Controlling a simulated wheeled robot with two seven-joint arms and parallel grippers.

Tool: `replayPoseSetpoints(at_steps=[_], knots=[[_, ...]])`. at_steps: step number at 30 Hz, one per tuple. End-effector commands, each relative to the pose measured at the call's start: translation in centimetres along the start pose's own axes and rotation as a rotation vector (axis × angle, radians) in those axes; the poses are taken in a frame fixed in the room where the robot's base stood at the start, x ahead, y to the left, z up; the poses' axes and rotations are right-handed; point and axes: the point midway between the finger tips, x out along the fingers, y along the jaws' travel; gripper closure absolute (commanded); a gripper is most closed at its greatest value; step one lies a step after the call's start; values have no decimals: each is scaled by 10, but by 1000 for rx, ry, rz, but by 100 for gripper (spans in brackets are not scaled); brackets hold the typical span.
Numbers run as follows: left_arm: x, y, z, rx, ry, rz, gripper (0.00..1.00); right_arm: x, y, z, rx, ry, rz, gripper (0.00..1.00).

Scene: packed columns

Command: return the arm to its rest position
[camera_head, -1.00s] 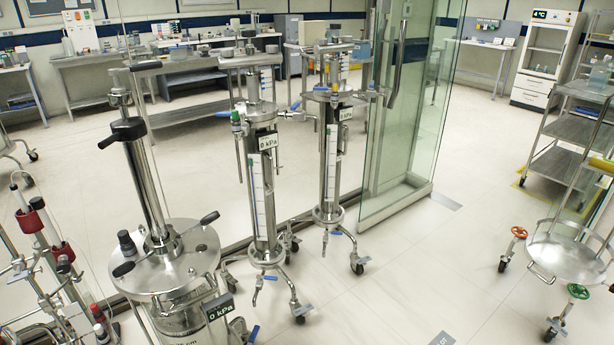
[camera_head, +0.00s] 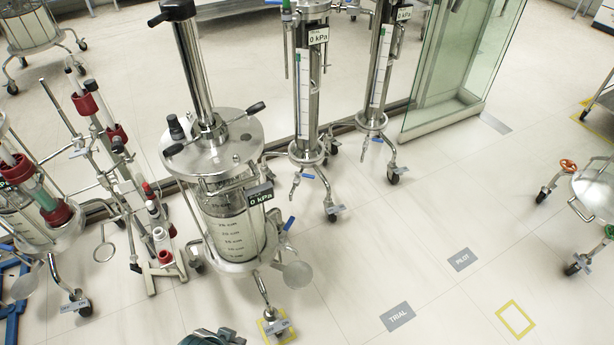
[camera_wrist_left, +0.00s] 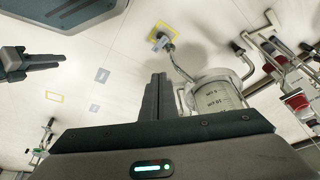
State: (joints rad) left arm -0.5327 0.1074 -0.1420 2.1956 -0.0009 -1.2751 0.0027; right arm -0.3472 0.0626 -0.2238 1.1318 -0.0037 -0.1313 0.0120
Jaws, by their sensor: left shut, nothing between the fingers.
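My left gripper (camera_head: 213,337) shows only as a small dark piece at the bottom edge of the head view. In the left wrist view its fingers (camera_wrist_left: 158,97) are shut together with nothing between them. Beyond them, apart from them, stands the glass vessel of the nearest column (camera_wrist_left: 215,98). In the head view this steel-lidded column (camera_head: 235,225) stands upright on its wheeled frame, its display reading 0 kPa. A dark pronged part (camera_wrist_left: 32,62) at the left of the wrist view may be my right gripper; its state is unclear. My left arm is mostly hidden.
Two slim steel columns (camera_head: 305,95) (camera_head: 380,75) stand behind, by a glass panel (camera_head: 450,60). A stand with red clamps (camera_head: 110,130) is at the left. A round wheeled stand (camera_head: 595,190) is at the right. The floor with the TRIAL mark (camera_head: 398,317) and PILOT mark (camera_head: 462,259) is clear.

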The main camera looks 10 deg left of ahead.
Motion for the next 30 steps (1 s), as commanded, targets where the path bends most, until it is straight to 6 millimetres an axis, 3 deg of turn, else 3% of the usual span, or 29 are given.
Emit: replayPoseSetpoints(at_steps=[9, 18, 24, 30], knots=[[114, 17, 17, 7, 88, 23, 100, -5, -3, 12, 2, -14, -2, 69], [202, 36, 59, 16, 190, 47, 100, -4, -2, 9, 2, -12, -2, 69], [231, 44, 84, 21, 242, 58, 100, -2, -1, 4, 1, -5, -1, 69], [238, 47, 94, 22, 263, 63, 100, 0, 0, 0, 0, 0, 0, 69]])
